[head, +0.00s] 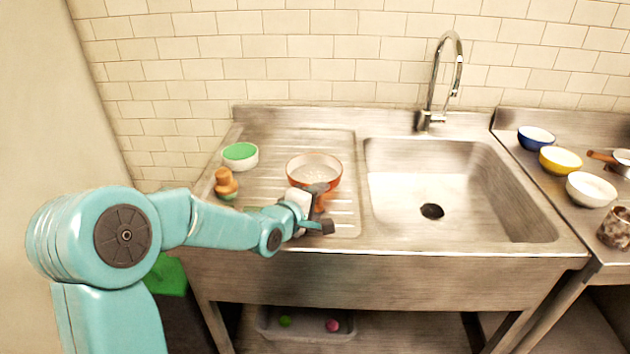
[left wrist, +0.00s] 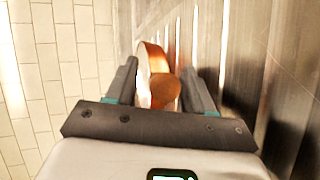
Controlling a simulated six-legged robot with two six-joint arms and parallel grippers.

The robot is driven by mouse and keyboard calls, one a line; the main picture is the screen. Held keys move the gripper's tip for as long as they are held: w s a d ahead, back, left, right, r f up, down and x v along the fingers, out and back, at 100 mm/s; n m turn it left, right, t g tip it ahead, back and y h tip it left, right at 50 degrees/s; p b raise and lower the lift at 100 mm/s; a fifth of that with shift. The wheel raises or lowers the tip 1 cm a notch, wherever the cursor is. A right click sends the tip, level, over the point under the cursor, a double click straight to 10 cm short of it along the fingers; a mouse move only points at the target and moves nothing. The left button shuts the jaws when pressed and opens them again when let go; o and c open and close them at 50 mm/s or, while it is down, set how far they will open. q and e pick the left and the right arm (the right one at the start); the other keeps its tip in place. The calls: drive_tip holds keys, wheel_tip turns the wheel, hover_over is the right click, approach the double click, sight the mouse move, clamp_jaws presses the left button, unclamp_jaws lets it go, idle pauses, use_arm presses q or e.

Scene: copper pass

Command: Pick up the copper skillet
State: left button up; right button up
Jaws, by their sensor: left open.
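The copper skillet (head: 314,160) sits on the ridged drainboard left of the sink, with a copper-orange outside and a pale inside. Its brownish handle points toward me and is partly hidden by my left gripper. My left gripper (head: 319,208) is open at the skillet's near side, over the handle. In the left wrist view, the skillet (left wrist: 151,57) and its handle (left wrist: 165,90) lie between the two open fingers of the left gripper (left wrist: 160,82). Whether either finger touches the handle I cannot tell. My right gripper is not in view.
A green-and-white bowl (head: 240,156) and a wooden-topped brush (head: 226,184) stand left of the skillet. The empty sink basin (head: 460,185) and tap (head: 430,120) are to the right. Blue (head: 536,138), yellow (head: 561,160) and white (head: 591,189) bowls stand on the right counter.

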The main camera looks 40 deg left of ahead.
use_arm(q)
drive_tip(key=shift+w+f, duration=0.1)
drive_tip(key=shift+w, duration=0.15)
drive_tip(key=shift+s, duration=0.15)
clamp_jaws()
drive_tip(key=shift+r, duration=0.2)
drive_tip(key=shift+r, duration=0.1)
